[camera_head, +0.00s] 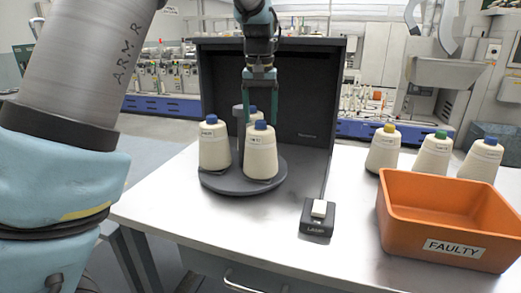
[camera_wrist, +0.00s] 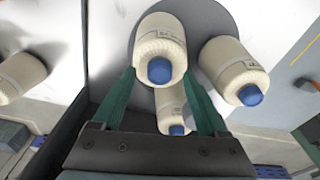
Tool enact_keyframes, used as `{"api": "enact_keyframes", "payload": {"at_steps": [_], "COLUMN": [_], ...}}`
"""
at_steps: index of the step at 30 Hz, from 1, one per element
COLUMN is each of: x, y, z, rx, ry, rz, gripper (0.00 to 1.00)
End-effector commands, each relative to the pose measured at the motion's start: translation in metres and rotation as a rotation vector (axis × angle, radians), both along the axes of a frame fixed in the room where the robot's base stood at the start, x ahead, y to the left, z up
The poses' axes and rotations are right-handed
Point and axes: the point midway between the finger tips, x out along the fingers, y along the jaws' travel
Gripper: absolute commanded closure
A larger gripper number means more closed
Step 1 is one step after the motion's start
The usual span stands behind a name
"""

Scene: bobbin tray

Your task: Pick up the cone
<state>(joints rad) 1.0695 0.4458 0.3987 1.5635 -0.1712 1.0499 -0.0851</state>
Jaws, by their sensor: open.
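Three cream cones with blue tops stand upright on a dark round turntable (camera_head: 222,186). The left cone (camera_head: 214,150) and front cone (camera_head: 261,158) show clearly in the head view. The rear cone (camera_head: 250,114) is mostly hidden behind the front one. My gripper (camera_head: 262,120) is open and points down, over the front and rear cones. In the wrist view, the fingers of my gripper (camera_wrist: 160,76) flank the blue top of one cone (camera_wrist: 160,45). A second cone (camera_wrist: 232,68) lies right of the fingers and a third (camera_wrist: 171,106) shows between them. I cannot tell whether a finger touches a cone.
A dark hood (camera_head: 312,120) stands behind the turntable. A small black box (camera_head: 317,226) with a light switch sits at front. An orange "FAULTY" bin (camera_head: 405,226) is at right, with three cones (camera_head: 432,157) topped yellow, green and blue behind it. The table's left front is clear.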

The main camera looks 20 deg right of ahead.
Motion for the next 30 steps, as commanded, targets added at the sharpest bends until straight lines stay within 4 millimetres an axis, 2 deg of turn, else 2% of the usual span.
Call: {"api": "enact_keyframes", "payload": {"at_steps": [8, 27, 30], "x": [0.0004, 0.0003, 0.0003], "y": [-0.0004, -0.0003, -0.0003], "z": [-0.004, -0.0038, -0.0038], "rx": [-0.002, -0.001, -0.001], "ry": [-0.001, 0.0, 0.0], "rz": [0.0, 0.0, 0.0], "gripper": [0.24, 0.95, 1.0]}}
